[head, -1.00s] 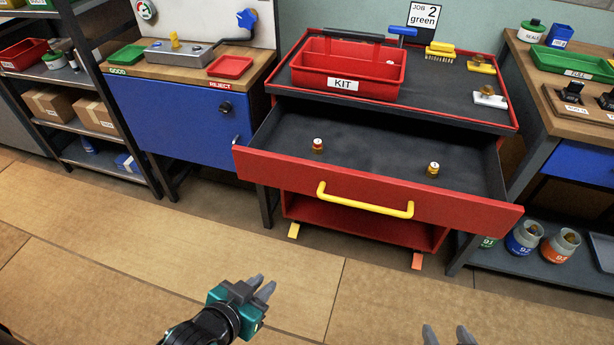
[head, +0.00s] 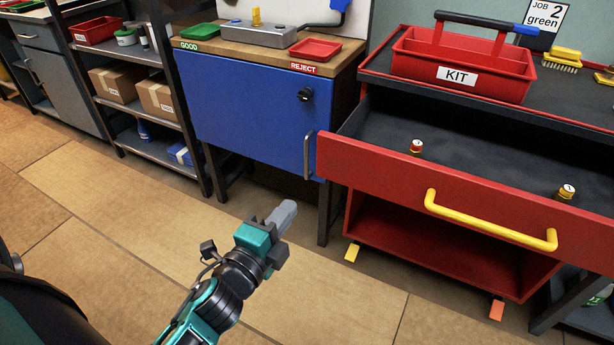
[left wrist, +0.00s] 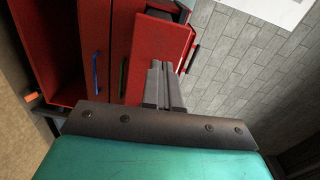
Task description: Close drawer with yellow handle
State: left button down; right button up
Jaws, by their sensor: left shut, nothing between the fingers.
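The red drawer (head: 390,178) with the yellow handle (head: 490,220) stands pulled out of the red cart in the head view. Its dark inside holds two small brass pieces with white tops, one at the left (head: 416,147) and one at the right (head: 566,192). My left gripper (head: 284,214) is shut and empty, left of the drawer front and apart from the handle. In the left wrist view its fingers (left wrist: 163,86) are together, with red fronts bearing a blue handle (left wrist: 96,74) and a green handle (left wrist: 122,78) beyond. My right gripper is out of view.
A red KIT tray (head: 462,76) sits on the cart top. A blue cabinet (head: 245,112) with a wooden top stands left of the cart, its upright handle (head: 308,155) close to the drawer's left end. The floor (head: 345,290) in front is clear.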

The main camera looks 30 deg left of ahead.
pick_arm(q)
send_near(324, 159)
jog(key=shift+m, duration=0.4)
jog(key=w, duration=0.5)
jog(key=shift+w+a+f+b, duration=0.1)
jog(key=shift+w+f+b, duration=0.05)
jog(key=shift+w+b, duration=0.2)
jog(key=shift+w, duration=0.55)
jog(key=shift+w, duration=0.1)
